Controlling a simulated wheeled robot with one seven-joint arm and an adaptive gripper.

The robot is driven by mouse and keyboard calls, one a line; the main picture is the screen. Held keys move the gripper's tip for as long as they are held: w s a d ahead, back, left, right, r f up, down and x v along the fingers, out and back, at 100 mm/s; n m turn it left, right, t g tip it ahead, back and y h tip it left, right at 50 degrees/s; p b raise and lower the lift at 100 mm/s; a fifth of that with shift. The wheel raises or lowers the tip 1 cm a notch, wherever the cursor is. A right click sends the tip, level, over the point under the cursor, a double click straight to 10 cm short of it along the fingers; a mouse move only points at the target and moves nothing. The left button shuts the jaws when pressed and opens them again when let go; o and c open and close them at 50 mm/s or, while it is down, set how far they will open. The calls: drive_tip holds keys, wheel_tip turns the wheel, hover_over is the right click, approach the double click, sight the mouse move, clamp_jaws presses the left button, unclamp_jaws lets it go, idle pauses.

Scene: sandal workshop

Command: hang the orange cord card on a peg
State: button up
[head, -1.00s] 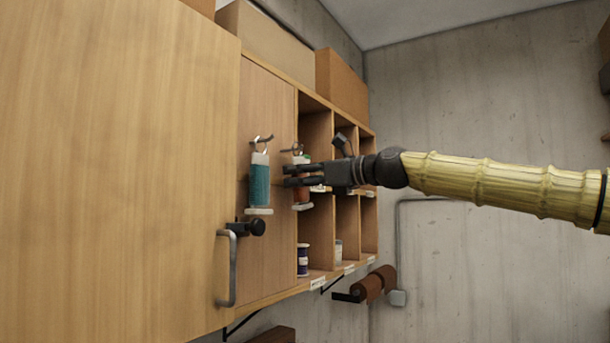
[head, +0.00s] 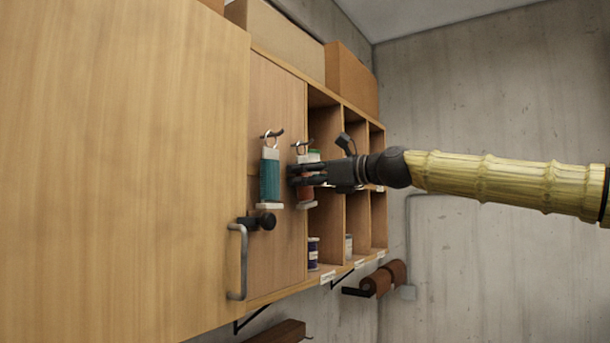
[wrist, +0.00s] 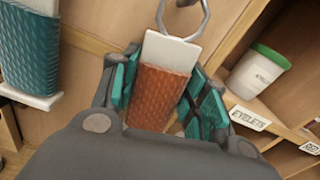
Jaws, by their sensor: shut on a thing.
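The orange cord card (wrist: 160,92) is a white card wound with orange-brown cord, with a metal ring at its top. My gripper (wrist: 160,100) is shut on it, with green-padded fingers on both sides of the cord in the wrist view. In the head view the card (head: 306,188) hangs upright in front of the cabinet panel, partly hidden by my gripper (head: 300,176). Its ring is at a peg (head: 299,144); I cannot tell whether the ring is around the peg. To its left a teal cord card (head: 269,180) hangs by its ring from another peg (head: 275,133).
Open cubbyholes (head: 325,125) lie right of the panel, holding a blue spool (head: 313,253) and a green-lidded tub (wrist: 258,70) behind an "EYELETS" label (wrist: 249,117).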

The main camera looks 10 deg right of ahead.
drive_tip(key=o, duration=1.1)
